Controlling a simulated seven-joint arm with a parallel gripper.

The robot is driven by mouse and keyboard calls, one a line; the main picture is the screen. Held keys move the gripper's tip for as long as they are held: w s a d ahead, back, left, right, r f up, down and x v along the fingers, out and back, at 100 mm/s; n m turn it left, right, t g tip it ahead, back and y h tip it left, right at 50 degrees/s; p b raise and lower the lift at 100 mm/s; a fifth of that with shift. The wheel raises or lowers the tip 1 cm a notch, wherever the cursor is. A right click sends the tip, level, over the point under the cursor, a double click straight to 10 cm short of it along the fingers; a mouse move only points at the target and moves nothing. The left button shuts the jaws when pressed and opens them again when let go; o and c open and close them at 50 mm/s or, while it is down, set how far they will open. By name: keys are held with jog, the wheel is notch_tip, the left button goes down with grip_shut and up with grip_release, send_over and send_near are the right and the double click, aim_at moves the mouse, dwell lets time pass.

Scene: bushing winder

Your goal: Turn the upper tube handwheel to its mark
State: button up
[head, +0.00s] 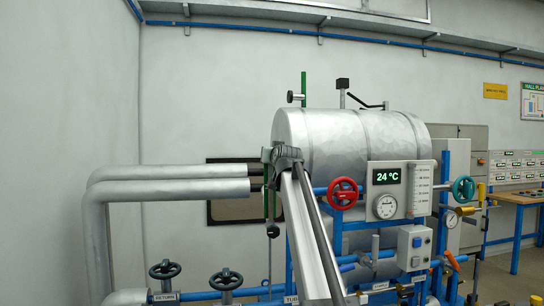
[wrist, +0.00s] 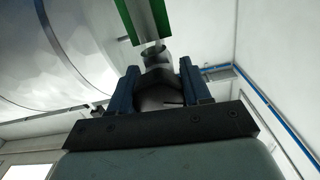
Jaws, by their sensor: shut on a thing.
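In the head view my gripper (head: 268,155) is up at the left end of the silver tank, at the upper end of a green-framed gauge tube (head: 268,195). In the wrist view my gripper (wrist: 157,88) has its two blue fingers on both sides of a dark grey rounded piece, which looks like the upper tube handwheel (wrist: 156,76). The fingers are shut on it. The green frame and clear tube (wrist: 146,22) rise just beyond it. A small dark lower knob (head: 272,230) sits at the tube's bottom end. I cannot make out a mark on the handwheel.
The silver tank (head: 350,140) stands close on the right. Below it are a red handwheel (head: 344,193), a teal handwheel (head: 463,189) and a 24 °C display panel (head: 387,177). Thick pipes (head: 170,180) run on the left. Dark valve wheels (head: 226,280) stand low in front.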

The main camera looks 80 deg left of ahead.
jog(key=shift+r+m, duration=0.25)
jog(key=shift+m, duration=0.05)
jog(key=o, duration=1.1)
jog(key=shift+f, duration=0.15)
jog(key=shift+c, duration=0.2)
jog(key=shift+d, duration=0.1)
jog(key=d, duration=1.3)
jog(key=shift+d, duration=0.35)
